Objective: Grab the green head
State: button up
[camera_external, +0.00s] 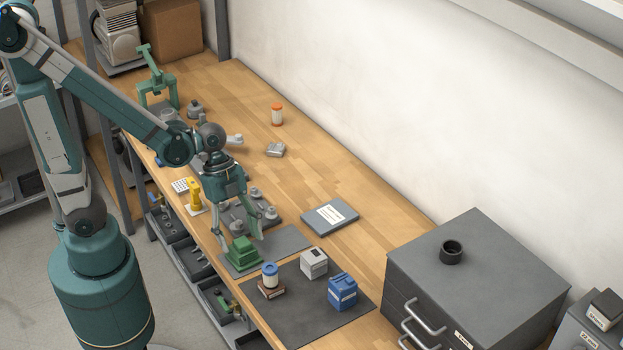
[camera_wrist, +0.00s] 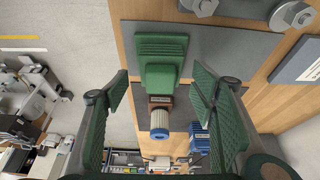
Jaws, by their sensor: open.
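The green head (camera_external: 241,252) is a ribbed, stepped green block. It rests on a grey mat (camera_external: 279,240) near the front edge of the bench. In the wrist view the green head (camera_wrist: 161,58) lies ahead of the fingers, near the top centre. My gripper (camera_external: 243,234) is above and close to the green head, pointing down. In the wrist view my gripper (camera_wrist: 160,85) has its two green-padded fingers spread wide, with nothing between the pads. I cannot tell whether a fingertip touches the head.
A blue-capped filter (camera_external: 270,270) on a brown block, a grey-white box (camera_external: 314,263) and a blue box (camera_external: 342,291) stand nearby on a dark mat (camera_external: 300,316). Grey metal parts (camera_external: 254,212) sit behind the gripper. A labelled grey plate (camera_external: 330,217) lies to the right.

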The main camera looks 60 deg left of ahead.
aim_at(241, 240)
jog(key=shift+b+x, duration=0.45)
jog(key=shift+x, duration=1.15)
jog(key=shift+c, duration=0.5)
jog(key=c, duration=1.2)
jog(key=shift+r, duration=0.15)
jog(key=shift+r+p, duration=1.5)
jog(key=shift+r, duration=3.4)
